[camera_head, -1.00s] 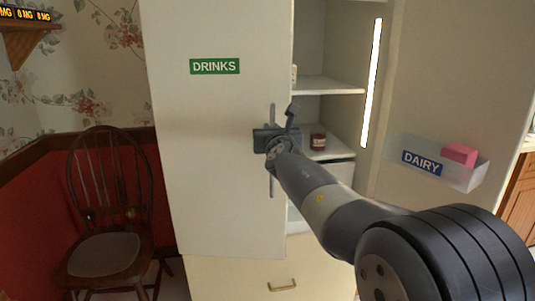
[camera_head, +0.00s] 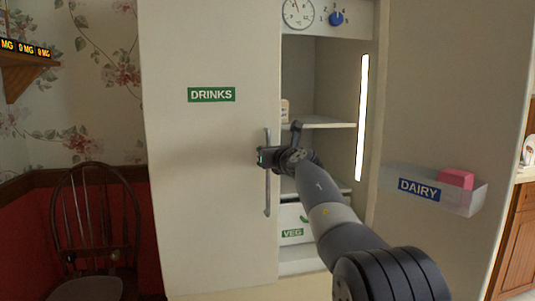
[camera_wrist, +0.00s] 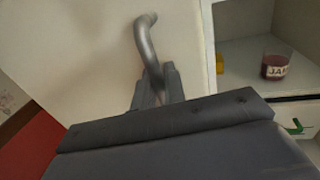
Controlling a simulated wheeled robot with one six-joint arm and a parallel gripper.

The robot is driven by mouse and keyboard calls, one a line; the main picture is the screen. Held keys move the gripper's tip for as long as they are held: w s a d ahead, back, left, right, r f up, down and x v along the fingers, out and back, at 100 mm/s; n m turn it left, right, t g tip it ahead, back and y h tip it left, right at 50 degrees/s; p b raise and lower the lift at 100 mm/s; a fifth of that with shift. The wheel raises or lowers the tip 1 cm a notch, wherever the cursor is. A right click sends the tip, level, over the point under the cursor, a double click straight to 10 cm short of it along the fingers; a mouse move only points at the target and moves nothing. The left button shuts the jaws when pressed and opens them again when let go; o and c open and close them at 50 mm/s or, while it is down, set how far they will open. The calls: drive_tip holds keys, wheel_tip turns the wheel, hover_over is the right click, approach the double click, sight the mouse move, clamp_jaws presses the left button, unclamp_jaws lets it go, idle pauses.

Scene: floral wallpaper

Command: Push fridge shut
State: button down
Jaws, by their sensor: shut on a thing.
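The fridge stands in front of me with two doors. The left door (camera_head: 205,150), labelled DRINKS, is a pale panel at the left, with a vertical grey handle (camera_head: 267,195) near its right edge. The right door (camera_head: 440,90) stands open at the right, with a clear DAIRY bin (camera_head: 462,196) on its inner side. My gripper (camera_head: 269,157) is at the middle of the handle. In the wrist view my fingers (camera_wrist: 154,86) are shut around the grey handle (camera_wrist: 146,40). The shelves (camera_head: 322,121) are exposed between the doors.
A jam jar (camera_wrist: 276,65) sits inside on a shelf; my arm hides it in the head view. A VEG drawer (camera_head: 292,233) is below. A dark wooden chair (camera_head: 95,230) stands left of the fridge. A wooden cabinet (camera_head: 518,235) is at the far right.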

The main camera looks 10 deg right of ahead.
idle(0.3)
drive_tip(key=c, duration=1.8)
unclamp_jaws()
drive_tip(key=shift+w+d, duration=0.1)
drive_tip(key=b+v, duration=0.2)
drive_tip(key=v, duration=0.9)
drive_tip(key=shift+w, duration=0.1)
drive_tip(key=p+x, duration=0.2)
drive_tip(key=x, duration=0.8)
drive_tip(key=shift+w, duration=0.35)
drive_tip(key=shift+s, duration=0.15)
